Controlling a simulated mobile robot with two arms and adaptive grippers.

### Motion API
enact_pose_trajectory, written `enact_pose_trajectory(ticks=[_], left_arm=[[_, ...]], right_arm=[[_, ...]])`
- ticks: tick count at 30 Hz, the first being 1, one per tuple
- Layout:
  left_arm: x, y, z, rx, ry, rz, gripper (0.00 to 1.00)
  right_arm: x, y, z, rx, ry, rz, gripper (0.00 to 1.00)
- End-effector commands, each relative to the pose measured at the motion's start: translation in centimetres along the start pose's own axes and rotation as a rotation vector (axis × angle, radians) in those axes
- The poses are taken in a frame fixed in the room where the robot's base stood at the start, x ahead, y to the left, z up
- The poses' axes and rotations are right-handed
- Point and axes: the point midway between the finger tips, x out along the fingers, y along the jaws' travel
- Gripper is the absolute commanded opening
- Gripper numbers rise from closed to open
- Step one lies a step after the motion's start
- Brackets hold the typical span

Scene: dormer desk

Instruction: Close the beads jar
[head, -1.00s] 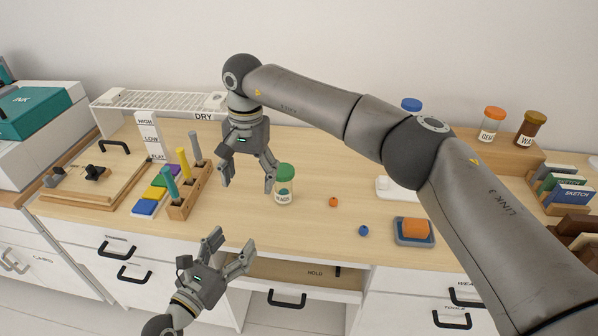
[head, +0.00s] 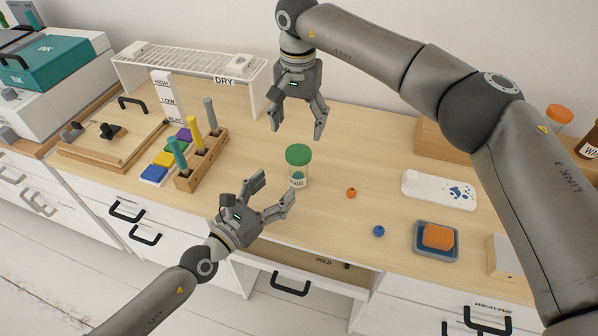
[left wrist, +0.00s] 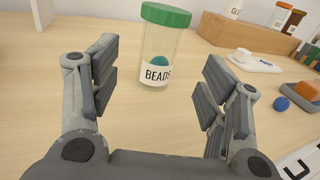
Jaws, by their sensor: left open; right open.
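The beads jar (head: 298,168) is a clear upright jar with a white BEADS label, standing on the desk. Its green lid (head: 298,154) sits on its top; I cannot tell whether it is fastened. In the left wrist view the jar (left wrist: 158,52) stands ahead, between and beyond my open fingers, with a teal bead (left wrist: 159,61) inside. My left gripper (head: 274,190) is open, low at the jar's front left side, not visibly touching it. My right gripper (head: 298,128) is open and empty, raised above and behind the jar.
A wooden stand (head: 200,165) with upright coloured sticks is left of the jar. An orange bead (head: 351,193) and a blue bead (head: 379,231) lie to the right. An orange block on a blue tray (head: 422,250) is farther right. An opened drawer (head: 315,270) lies below the desk's front edge.

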Motion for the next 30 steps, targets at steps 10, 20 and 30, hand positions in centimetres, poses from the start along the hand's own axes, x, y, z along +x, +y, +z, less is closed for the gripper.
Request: enact_pose_trajectory(ticks=[10,20,30], left_arm=[[6.1,0.0,0.1,0.000,-0.002,0.000,0.69],[9.8,0.0,0.0,0.000,0.001,-0.001,0.69],[10.1,0.0,0.0,-0.001,0.001,-0.001,0.69]], right_arm=[[0.0,0.0,0.0,0.001,0.000,0.000,0.72],[0.0,0.0,0.0,0.001,0.000,0.000,0.72],[0.0,0.0,0.0,0.001,0.000,0.000,0.72]])
